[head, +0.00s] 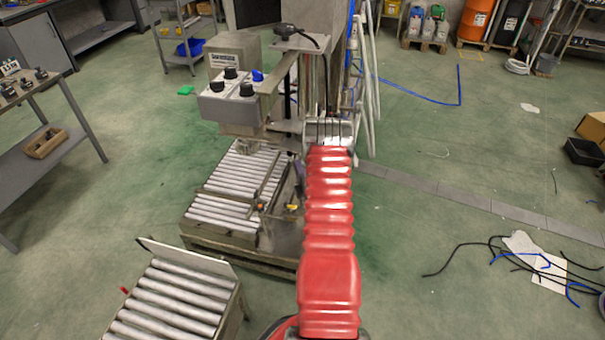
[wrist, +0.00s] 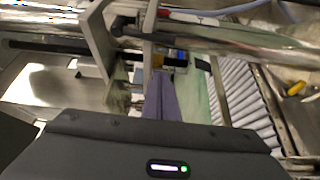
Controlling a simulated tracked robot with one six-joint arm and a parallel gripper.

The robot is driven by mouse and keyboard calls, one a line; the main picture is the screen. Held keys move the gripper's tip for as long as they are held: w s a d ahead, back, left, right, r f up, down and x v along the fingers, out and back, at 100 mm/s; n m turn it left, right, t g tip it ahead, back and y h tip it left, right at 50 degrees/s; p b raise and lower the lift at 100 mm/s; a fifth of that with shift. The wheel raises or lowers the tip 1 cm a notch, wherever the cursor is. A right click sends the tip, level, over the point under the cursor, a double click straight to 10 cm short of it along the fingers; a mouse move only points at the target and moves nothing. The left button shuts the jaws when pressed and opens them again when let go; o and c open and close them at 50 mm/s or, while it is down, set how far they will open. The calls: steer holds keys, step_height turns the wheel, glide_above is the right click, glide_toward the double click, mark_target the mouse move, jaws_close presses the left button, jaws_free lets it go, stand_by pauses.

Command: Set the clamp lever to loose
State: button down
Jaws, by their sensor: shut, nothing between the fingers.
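My gripper (wrist: 160,82) is shut and empty at the lower middle of the wrist view, its fingers pointing in among metal bars and shiny tubes. In the head view my red-sleeved arm reaches up to the machine, and the gripper's end is small and partly hidden there. I cannot tell for certain which part is the clamp lever. A black handle-like part (head: 290,30) sits on top of the machine's bracket. In the wrist view a short black piece (wrist: 203,63) lies right of the fingertips, apart from them, and a small yellow part (wrist: 297,88) lies farther right.
A grey control box (head: 230,100) with several knobs stands left of my arm. Roller conveyors (head: 235,185) lie below it and at lower left. White hoses (head: 370,80) hang behind the gripper. Loose cables (head: 510,262) lie on the right floor, otherwise mostly clear.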

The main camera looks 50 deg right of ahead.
steer(key=shift+s+d, duration=0.3)
steer(key=shift+d, duration=0.7)
steer(key=shift+s+d, duration=0.3)
steer(key=shift+d, duration=0.65)
